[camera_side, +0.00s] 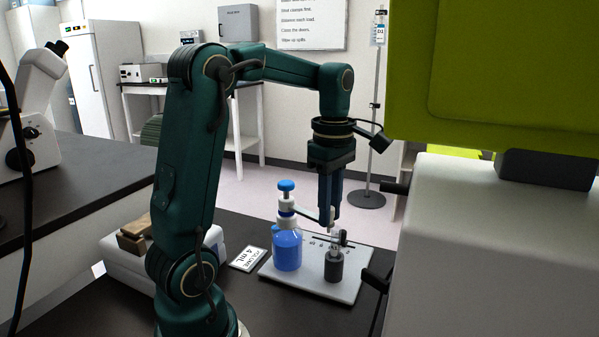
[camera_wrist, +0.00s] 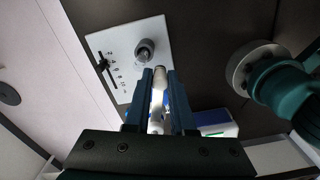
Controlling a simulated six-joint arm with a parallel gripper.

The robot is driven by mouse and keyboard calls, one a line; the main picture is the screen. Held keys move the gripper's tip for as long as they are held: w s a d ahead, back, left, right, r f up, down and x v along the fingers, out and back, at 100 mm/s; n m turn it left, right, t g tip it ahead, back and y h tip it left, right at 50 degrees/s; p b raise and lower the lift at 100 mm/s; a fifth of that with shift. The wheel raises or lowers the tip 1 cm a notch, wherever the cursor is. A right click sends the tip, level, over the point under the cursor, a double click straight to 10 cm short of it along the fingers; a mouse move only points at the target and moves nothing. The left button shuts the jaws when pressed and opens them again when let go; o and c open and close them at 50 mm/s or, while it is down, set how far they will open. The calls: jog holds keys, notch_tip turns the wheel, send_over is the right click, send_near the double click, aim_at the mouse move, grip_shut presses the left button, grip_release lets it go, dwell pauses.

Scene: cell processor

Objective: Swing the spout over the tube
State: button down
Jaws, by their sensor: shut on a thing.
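The dispenser bottle (camera_side: 287,250) holds blue liquid and has a white collar and a blue top knob (camera_side: 286,185). Its thin white spout (camera_side: 307,213) points right, towards the tube. My gripper (camera_side: 328,222) points down with its fingers shut on the spout. In the wrist view the white spout (camera_wrist: 158,100) lies between my fingers (camera_wrist: 160,80), its tip just beyond them. The clear tube (camera_side: 335,237) stands upright in a dark round holder (camera_side: 333,266). In the wrist view the tube (camera_wrist: 145,46) is slightly left of and beyond the spout tip, apparently not under it.
Bottle and holder stand on a white plate (camera_side: 300,287) with a number scale and dark slider (camera_wrist: 105,65). A card reading 4 mL (camera_side: 248,259) lies left of it. A large white and green machine (camera_side: 490,250) stands close on the right. A microscope (camera_side: 35,110) is far left.

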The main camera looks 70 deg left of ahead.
jog(key=shift+w+d, duration=0.1)
jog(key=shift+w+a+n, duration=0.45)
jog(key=shift+w+n, duration=0.2)
jog(key=shift+n, duration=0.2)
jog(key=shift+w+a+n, duration=0.45)
jog(key=shift+w+n, duration=0.15)
jog(key=shift+n, duration=0.25)
jog(key=c, duration=0.8)
grip_release()
jog(key=shift+o, duration=0.2)
jog(key=shift+r, duration=0.15)
jog(key=shift+r, duration=2.85)
